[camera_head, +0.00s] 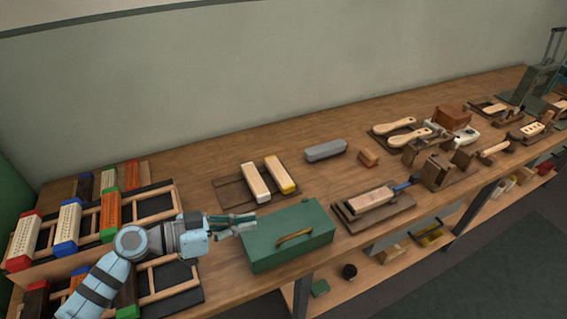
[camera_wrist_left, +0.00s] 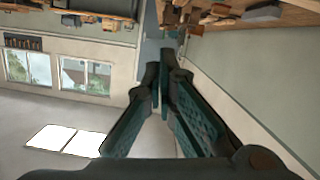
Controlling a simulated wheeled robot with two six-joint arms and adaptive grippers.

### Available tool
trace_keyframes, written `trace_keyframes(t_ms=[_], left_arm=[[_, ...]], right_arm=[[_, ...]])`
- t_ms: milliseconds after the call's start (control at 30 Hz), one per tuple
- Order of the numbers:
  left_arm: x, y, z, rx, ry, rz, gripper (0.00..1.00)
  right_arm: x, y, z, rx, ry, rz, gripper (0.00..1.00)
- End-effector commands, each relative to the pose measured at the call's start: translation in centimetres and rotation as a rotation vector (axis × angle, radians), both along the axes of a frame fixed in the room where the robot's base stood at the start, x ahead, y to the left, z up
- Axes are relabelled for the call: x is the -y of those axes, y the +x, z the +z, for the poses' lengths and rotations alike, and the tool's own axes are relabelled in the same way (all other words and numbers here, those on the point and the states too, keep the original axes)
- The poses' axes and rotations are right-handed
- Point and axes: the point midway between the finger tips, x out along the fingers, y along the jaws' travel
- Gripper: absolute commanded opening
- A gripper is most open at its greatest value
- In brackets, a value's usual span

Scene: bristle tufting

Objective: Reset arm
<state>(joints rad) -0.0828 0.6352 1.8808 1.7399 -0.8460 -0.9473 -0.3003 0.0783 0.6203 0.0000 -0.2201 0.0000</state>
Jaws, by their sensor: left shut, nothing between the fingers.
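My left gripper (camera_head: 250,222) is shut and empty. It is level with the left end of a green box (camera_head: 288,240) with a tan handle, and I cannot tell whether it touches the box. In the left wrist view the dark green fingers (camera_wrist_left: 158,105) come together at their tips with nothing between them. My left arm reaches in from the lower left, over part of the brush racks. My right gripper is not in view.
A wooden bench (camera_head: 220,160) runs along the wall. Racks with coloured brush blocks (camera_head: 70,215) stand at the left. Two blocks (camera_head: 268,178), a grey case (camera_head: 325,150) and a brush block in a dark holder (camera_head: 370,198) lie behind and right of the box.

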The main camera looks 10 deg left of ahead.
Motion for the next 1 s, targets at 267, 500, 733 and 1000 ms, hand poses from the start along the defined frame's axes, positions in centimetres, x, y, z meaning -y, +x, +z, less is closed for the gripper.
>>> trace_keyframes(t_ms=[267, 500, 733, 1000], left_arm=[[3.8, -6.9, -7.9, -0.226, 0.226, -0.043, 0.00], [1.2, -14.1, -14.4, -0.551, 0.532, 0.221, 0.00], [-4.9, -20.1, -14.8, -0.799, 0.693, 0.664, 0.00], [-6.7, -19.8, -25.0, -0.877, 0.726, 0.716, 0.00]], right_arm=[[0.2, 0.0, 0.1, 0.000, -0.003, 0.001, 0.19], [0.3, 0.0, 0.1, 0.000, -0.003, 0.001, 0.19], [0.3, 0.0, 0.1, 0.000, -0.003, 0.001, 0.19], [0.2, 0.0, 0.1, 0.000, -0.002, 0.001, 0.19]])
